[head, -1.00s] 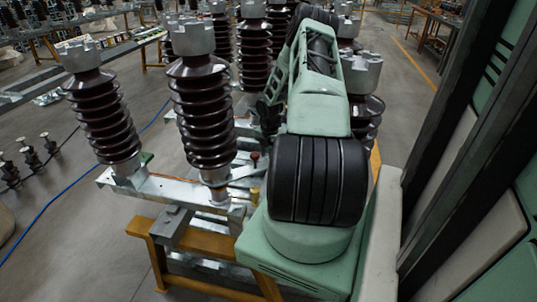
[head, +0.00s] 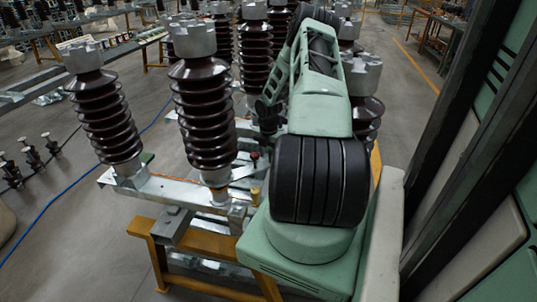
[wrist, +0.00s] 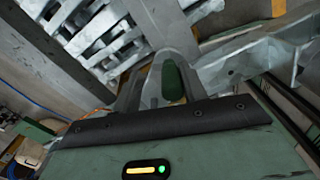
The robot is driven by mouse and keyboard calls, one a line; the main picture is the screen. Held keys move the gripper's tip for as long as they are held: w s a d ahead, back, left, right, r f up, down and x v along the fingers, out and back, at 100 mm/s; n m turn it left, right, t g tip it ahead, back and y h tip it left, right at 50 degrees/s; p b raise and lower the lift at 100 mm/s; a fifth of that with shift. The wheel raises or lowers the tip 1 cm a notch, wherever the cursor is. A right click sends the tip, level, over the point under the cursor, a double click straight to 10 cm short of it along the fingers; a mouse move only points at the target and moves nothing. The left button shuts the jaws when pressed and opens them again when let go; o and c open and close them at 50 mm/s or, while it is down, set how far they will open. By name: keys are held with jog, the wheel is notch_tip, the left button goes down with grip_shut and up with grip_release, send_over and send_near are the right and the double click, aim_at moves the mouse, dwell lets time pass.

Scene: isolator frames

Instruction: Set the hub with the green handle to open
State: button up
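The green handle (wrist: 174,82) shows in the wrist view as a dark green, rounded grip just past the black edge of my gripper's body. My gripper (wrist: 155,88) has its grey fingers apart, with the handle between them, nearer the right one. A gap shows on the handle's left side, and I cannot tell whether the right finger touches it. The hub itself is mostly hidden. In the head view my arm covers most of the work area, and the fingertips and handle cannot be made out there.
Tall brown ribbed insulators (head: 205,115) stand close to my arm on a metal beam (head: 165,190) over a yellow frame (head: 155,250). A red-topped knob (head: 254,157) sits near my arm. Dark cabinet posts (head: 450,140) stand close on the right.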

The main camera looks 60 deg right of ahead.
notch_tip(320, 180, up, 20)
jog(key=p, duration=1.3)
jog(key=shift+f, duration=0.25)
dwell(0.7)
jog(key=shift+r, duration=0.1)
notch_tip(320, 180, up, 17)
jog(key=b, duration=0.6)
jog(key=shift+r, duration=0.1)
